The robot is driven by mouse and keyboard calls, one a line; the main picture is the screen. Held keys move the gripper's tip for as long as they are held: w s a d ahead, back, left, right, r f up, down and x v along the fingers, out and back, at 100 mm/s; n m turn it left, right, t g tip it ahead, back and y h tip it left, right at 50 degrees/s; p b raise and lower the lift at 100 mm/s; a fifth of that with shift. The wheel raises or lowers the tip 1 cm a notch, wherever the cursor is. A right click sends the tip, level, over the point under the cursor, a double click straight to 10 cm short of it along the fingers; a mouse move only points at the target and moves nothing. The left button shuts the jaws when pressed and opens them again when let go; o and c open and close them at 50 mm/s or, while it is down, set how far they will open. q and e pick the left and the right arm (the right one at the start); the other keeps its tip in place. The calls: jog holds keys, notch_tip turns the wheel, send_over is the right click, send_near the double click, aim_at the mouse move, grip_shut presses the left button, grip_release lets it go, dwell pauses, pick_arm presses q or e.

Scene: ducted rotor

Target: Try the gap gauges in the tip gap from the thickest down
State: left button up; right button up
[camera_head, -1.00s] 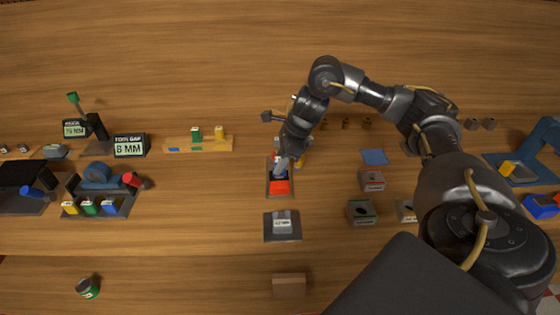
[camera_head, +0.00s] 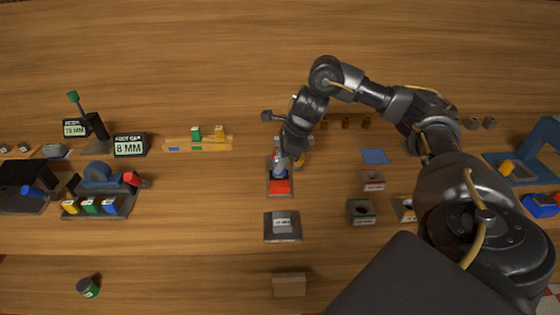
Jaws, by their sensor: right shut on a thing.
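My right gripper (camera_head: 283,166) is over a dark tray with a red block (camera_head: 279,187) in the middle of the bench. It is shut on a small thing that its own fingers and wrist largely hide. A small wooden rack (camera_head: 228,146) at centre left bears an upright green-topped piece (camera_head: 196,133) and a yellow-topped piece (camera_head: 219,132); a blue mark shows on its left part, with no upright piece there. A blue round housing (camera_head: 97,174) stands at left, with yellow, green and blue pieces (camera_head: 90,206) in front of it. I cannot make out the tip gap. My left gripper is not in view.
A display reading 8 MM (camera_head: 130,145) stands left of the rack. A dark plate with a pale block (camera_head: 282,222) lies in front of the red block. Several small boxes (camera_head: 361,211) stand to the right. A brown block (camera_head: 289,285) and a green can (camera_head: 87,288) are near the front.

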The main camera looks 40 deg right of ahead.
jog(key=shift+f+b, duration=1)
jog(key=shift+f, duration=0.3)
dwell(0.7)
jog(key=shift+r, duration=0.15)
dwell(0.5)
jog(key=shift+r+p, duration=3.35)
jog(key=shift+r, duration=0.05)
